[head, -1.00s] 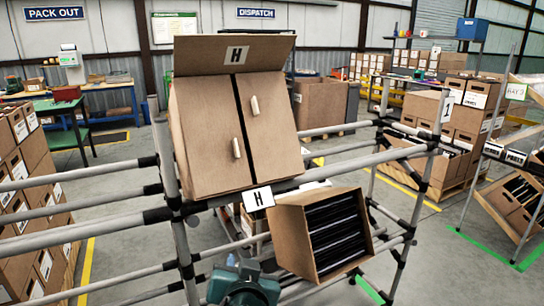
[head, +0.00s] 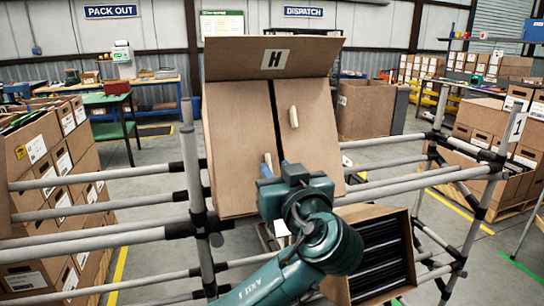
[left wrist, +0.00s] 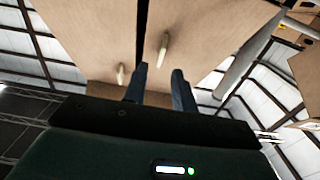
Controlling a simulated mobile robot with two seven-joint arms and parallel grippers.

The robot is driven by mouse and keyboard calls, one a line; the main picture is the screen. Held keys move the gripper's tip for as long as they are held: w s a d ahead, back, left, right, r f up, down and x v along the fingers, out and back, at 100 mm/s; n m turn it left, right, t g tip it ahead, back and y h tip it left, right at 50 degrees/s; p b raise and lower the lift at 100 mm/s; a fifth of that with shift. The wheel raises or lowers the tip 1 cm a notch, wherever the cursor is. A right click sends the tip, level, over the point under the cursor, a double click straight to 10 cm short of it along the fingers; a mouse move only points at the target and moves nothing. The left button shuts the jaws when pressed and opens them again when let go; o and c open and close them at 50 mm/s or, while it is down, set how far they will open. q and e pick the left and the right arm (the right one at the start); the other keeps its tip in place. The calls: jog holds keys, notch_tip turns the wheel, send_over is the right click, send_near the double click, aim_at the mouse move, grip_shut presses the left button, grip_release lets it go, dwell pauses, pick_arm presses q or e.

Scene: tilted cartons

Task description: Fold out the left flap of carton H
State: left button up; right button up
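Carton H (head: 238,195) sits tilted on a pipe rack. Its top flap stands up with an H label; the left flap (head: 238,130) and right flap (head: 315,140) lie shut, with a dark gap between them. Each has a pale peg handle: the left handle (head: 268,160) is low, the right handle (head: 293,117) higher. My left gripper (head: 275,166) is in front of the left flap's handle, fingers apart. In the left wrist view, the nearer handle (left wrist: 163,48) lines up with the space between the open fingers (left wrist: 160,72); contact is not clear. My right gripper is out of view.
An open carton with dark contents (head: 385,255) sits lower right, behind my left arm. Rack rails (head: 105,238) run left and right of carton H. Stacked cartons (head: 50,150) stand at the left. Floor behind the rack is partly clear.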

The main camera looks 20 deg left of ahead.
aim_at(270, 161)
pick_arm(q)
jog(key=shift+p+x, duration=0.35)
jog(key=shift+x, duration=1.75)
jog(key=shift+c, duration=0.2)
grip_shut()
